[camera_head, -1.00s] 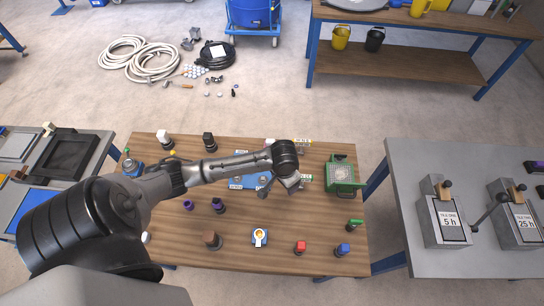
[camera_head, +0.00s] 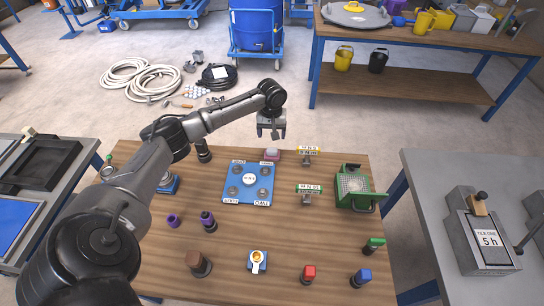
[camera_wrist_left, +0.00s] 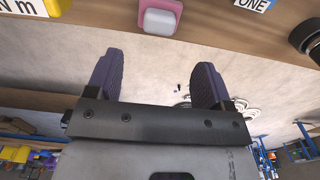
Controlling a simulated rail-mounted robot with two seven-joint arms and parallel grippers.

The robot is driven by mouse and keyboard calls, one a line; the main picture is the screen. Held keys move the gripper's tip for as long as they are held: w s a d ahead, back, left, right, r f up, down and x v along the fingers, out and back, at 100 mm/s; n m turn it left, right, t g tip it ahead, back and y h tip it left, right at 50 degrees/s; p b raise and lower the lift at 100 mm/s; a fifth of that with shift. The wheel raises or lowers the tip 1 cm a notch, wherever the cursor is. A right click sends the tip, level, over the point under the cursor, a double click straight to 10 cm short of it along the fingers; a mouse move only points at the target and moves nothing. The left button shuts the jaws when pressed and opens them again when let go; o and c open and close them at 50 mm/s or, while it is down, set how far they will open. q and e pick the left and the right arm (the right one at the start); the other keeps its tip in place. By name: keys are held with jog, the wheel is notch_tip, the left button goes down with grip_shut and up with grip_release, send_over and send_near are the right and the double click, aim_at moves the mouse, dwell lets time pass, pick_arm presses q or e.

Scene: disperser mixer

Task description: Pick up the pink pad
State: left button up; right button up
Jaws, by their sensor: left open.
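The pink pad (camera_head: 272,155) lies near the far edge of the wooden table (camera_head: 315,235), behind and right of the blue plate (camera_head: 247,182). In the left wrist view the pink pad (camera_wrist_left: 132,22) is at the top centre, with a pale rounded block (camera_wrist_left: 161,20) on its face. My left gripper (camera_head: 271,133) is above the table's far edge, just behind the pad and apart from it. In the left wrist view the gripper (camera_wrist_left: 156,65) is open with nothing between its dark fingers. My right gripper is not in view.
Small labelled stands (camera_head: 308,155) are right of the pad. A green framed device (camera_head: 354,187) is farther right. Several coloured stamp-like pieces line the table's near side. A grey table (camera_head: 445,180) is at the right.

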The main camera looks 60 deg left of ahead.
aim_at(272, 148)
pick_arm(q)
jog(key=shift+f+b, duration=0.35)
jog(key=shift+f, duration=1.55)
jog(key=shift+w+f+b, duration=0.1)
jog(key=shift+f+b, duration=0.8)
jog(key=shift+f, duration=1.75)
jog(key=shift+r, duration=0.1)
jog(key=c, duration=1)
